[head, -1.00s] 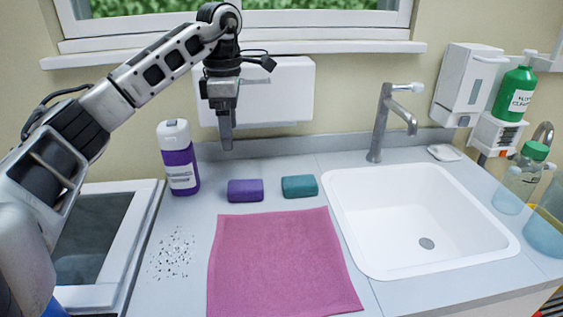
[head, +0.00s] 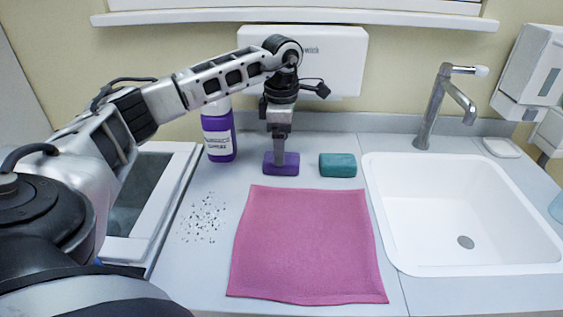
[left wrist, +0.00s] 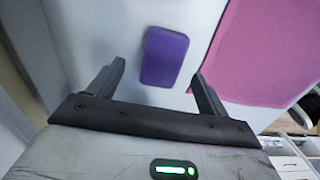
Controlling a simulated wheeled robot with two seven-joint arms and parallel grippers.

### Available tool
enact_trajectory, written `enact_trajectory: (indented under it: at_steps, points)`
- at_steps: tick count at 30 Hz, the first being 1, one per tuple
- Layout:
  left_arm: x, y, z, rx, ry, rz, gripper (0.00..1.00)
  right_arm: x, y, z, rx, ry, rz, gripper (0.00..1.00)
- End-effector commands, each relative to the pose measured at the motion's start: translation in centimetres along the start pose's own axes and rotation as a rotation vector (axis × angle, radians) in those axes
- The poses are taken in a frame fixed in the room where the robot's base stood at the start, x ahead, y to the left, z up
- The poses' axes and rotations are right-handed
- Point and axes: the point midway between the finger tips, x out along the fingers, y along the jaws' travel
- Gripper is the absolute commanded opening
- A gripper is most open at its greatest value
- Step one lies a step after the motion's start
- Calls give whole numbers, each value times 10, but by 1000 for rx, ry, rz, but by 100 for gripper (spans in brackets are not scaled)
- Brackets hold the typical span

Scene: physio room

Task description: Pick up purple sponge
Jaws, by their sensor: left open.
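The purple sponge (head: 288,166) lies on the counter behind the pink cloth, left of the teal sponge (head: 338,165). My left gripper (head: 280,158) points down over the purple sponge, and its fingers overlap the sponge in the head view. In the left wrist view the purple sponge (left wrist: 164,56) lies ahead of and between the two spread fingertips of the left gripper (left wrist: 160,78), not visibly touched by either. The left gripper is open and empty. My right gripper is not in view.
A purple-labelled bottle (head: 219,135) stands left of the gripper. A pink cloth (head: 307,245) lies in front. A white sink (head: 450,255) with a tap (head: 432,110) is at right. Dark specks (head: 204,218) are scattered at left. A grey-bottomed tray (head: 185,165) sits far left.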

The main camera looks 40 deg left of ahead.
Motion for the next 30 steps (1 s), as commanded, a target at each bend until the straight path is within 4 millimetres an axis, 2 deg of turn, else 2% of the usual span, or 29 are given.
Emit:
enact_trajectory:
  at_steps: [6, 15, 16, 18, 21, 30]
  points:
    - [30, -4, 0, -1, 1, -2, 78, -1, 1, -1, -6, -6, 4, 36]
    - [37, -4, 0, 0, 0, 0, 78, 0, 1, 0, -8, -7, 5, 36]
    - [37, -4, 0, 0, 0, 0, 73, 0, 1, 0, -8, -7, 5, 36]
    - [37, -4, 0, 0, 0, 0, 53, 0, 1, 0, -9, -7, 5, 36]
    - [36, -4, 0, 0, 0, 0, 31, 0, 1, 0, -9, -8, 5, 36]
    - [36, -4, 0, 0, 0, 0, 30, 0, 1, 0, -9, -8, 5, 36]
